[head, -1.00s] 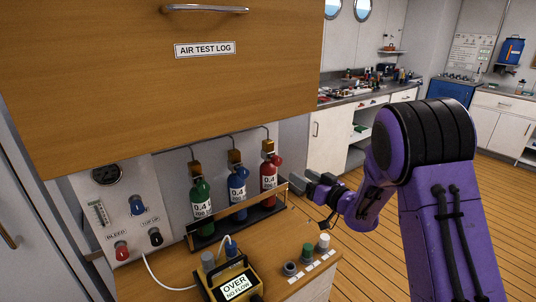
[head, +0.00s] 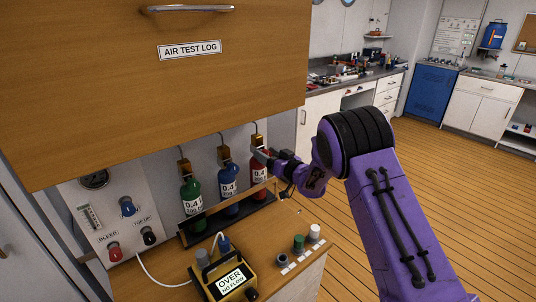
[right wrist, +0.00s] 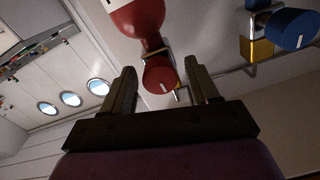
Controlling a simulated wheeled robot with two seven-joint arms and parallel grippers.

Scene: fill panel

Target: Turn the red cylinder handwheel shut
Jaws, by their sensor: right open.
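The red cylinder (head: 259,172) stands upright at the right end of the rack, partly hidden by my right gripper (head: 264,158). In the right wrist view its red body (right wrist: 135,18) hangs in from the top. Its round red handwheel (right wrist: 158,80), with a white mark, appears between the two open fingers of the right gripper (right wrist: 160,76). I cannot tell whether the fingers touch it; gaps show on both sides. In the head view the gripper covers the handwheel. My left gripper is in neither view.
The blue cylinder (head: 228,185) and green cylinder (head: 191,197) stand to the left in the same rack, with a low rail (head: 232,207) in front. A yellow meter (head: 232,281) and several knobs sit on the counter. A wooden cabinet (head: 120,90) overhangs above.

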